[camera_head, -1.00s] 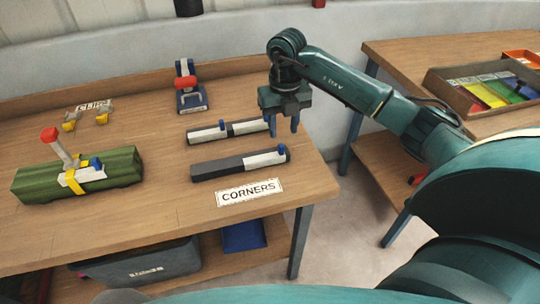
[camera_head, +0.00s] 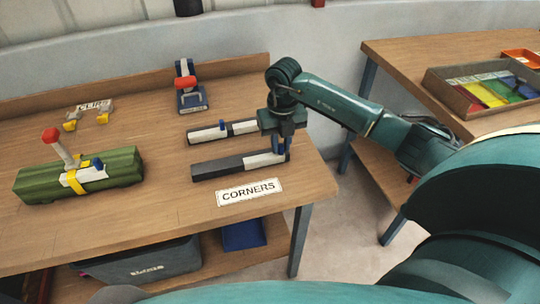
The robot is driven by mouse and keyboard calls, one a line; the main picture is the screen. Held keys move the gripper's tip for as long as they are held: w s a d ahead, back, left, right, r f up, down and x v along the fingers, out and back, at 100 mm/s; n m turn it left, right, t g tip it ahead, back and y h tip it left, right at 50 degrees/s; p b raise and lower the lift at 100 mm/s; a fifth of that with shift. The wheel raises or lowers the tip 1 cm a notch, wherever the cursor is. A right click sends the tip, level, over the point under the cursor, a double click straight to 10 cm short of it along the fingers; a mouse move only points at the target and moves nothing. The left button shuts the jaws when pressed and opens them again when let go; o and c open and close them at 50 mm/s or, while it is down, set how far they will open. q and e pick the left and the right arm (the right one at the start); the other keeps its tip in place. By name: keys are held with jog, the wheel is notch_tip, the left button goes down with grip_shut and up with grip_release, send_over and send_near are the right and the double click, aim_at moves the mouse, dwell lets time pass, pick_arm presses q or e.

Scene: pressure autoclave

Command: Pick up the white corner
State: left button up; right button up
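Two dark bars with white sections and blue knobs lie on the wooden table behind the "CORNERS" label (camera_head: 249,192). The front bar (camera_head: 220,170) has a white section (camera_head: 258,161) towards its right end; I take this as the white corner. The rear bar (camera_head: 205,135) also has a white section (camera_head: 245,127). My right gripper (camera_head: 281,152) points down at the right end of the front bar, with its fingers at the blue knob there. The fingers partly hide the knob, and I cannot tell whether they are closed on it. My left gripper is not in view.
A green ribbed block (camera_head: 35,184) with a red-topped lever lies at the left. A red-and-blue tool (camera_head: 188,97) stands behind the bars. Small yellow clips (camera_head: 71,125) lie at the back left. A second table with a tray (camera_head: 453,97) stands at the right.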

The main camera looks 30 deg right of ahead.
grip_shut()
jog(key=shift+r, duration=0.15)
